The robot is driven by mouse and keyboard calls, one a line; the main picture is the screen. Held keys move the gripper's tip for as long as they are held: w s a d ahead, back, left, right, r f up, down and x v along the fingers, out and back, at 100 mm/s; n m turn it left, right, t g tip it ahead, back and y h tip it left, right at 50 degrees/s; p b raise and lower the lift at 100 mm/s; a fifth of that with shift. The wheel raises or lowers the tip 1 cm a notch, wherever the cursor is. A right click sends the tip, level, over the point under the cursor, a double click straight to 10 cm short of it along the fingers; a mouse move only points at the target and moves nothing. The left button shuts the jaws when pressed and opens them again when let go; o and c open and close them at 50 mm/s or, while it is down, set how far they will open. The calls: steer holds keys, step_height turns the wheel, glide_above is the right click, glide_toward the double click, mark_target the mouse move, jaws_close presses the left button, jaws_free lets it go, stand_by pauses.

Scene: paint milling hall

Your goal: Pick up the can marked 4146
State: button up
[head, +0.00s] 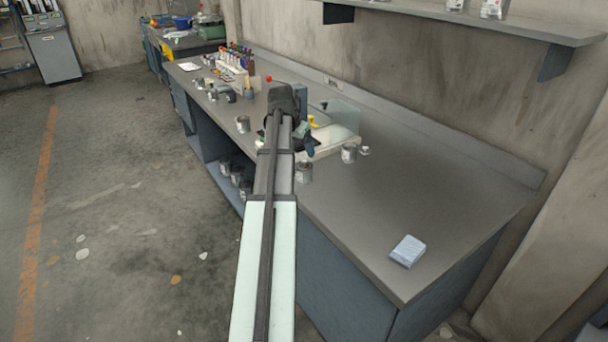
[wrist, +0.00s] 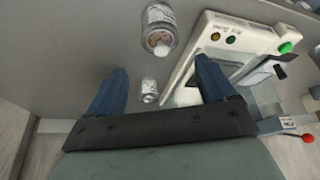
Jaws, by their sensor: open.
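Several small grey cans stand on the bench; no number is readable, so I cannot tell which is marked 4146. In the head view one can (head: 349,153) is right of my gripper (head: 308,145), another can (head: 304,171) is in front of it, and a third can (head: 243,124) is to its left. In the wrist view my gripper (wrist: 161,64) is open, its two blue fingers spread with nothing held. A small labelled container (wrist: 149,91) shows between the fingers, and a larger labelled can (wrist: 160,30) lies beyond the fingertips.
A pale machine (wrist: 225,45) with buttons and a green knob is close beside the right finger. A blue-white pad (head: 408,251) lies on the bench (head: 440,200), whose right part is otherwise clear. Bottles (head: 240,58) crowd the far end, and more cans (head: 236,174) sit on a lower shelf.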

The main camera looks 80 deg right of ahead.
mark_target(304, 160)
steer(key=shift+x, duration=5.35)
steer(key=shift+w+d, duration=0.1)
steer(key=c, duration=1)
steer(key=shift+r, duration=0.1)
